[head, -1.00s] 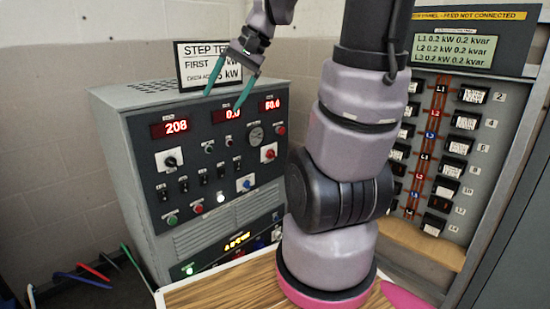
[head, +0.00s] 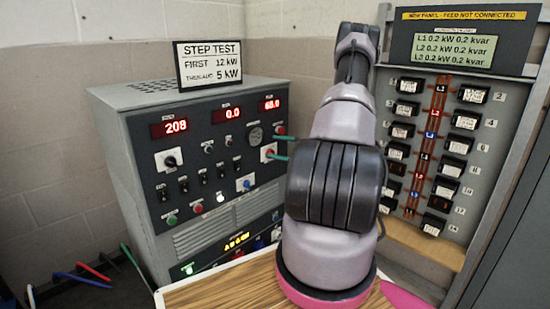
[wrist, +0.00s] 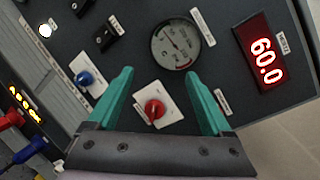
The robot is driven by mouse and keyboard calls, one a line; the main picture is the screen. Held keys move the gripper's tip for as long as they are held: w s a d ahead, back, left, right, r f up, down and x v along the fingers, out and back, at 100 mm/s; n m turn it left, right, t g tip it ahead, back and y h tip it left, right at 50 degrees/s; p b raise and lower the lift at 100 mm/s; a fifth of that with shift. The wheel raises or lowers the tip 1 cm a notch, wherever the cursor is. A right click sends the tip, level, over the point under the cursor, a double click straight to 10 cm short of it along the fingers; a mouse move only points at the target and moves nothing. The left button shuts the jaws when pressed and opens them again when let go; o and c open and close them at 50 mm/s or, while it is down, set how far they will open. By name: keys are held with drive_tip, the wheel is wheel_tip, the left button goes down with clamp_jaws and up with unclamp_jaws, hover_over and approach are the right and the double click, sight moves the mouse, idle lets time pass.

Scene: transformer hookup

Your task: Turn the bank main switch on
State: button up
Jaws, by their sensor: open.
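A red rotary switch on a white plate (head: 268,153) is at the right side of the grey cabinet's front panel. The red switch also shows near the middle of the wrist view (wrist: 153,109), with its pointer line slanting. Its label is too small to read, so I cannot confirm that it is the bank main switch. My gripper (head: 271,147) is open, its teal fingers pointing at the panel around this switch. In the wrist view my gripper (wrist: 159,74) has one finger on each side of the red switch, with nothing held. Contact with the panel cannot be told.
A round gauge (wrist: 176,45) and a 60.0 display (wrist: 264,60) sit near the red switch. A blue knob (wrist: 86,79) is to its left. A black rotary switch (head: 170,161) is farther left. A breaker panel (head: 437,150) stands right, and a wooden tabletop (head: 222,288) is in front.

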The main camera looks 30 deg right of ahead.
drive_tip(key=s+d+f+m+t+h, duration=0.2)
drive_tip(key=d+f+m+h, duration=0.2)
drive_tip(key=d+f, duration=0.35)
drive_tip(key=x, duration=1.1)
drive_tip(key=shift+a+f, duration=0.2)
drive_tip(key=shift+f, duration=0.05)
drive_tip(key=shift+w, duration=0.1)
drive_tip(key=shift+c, duration=0.3)
clamp_jaws()
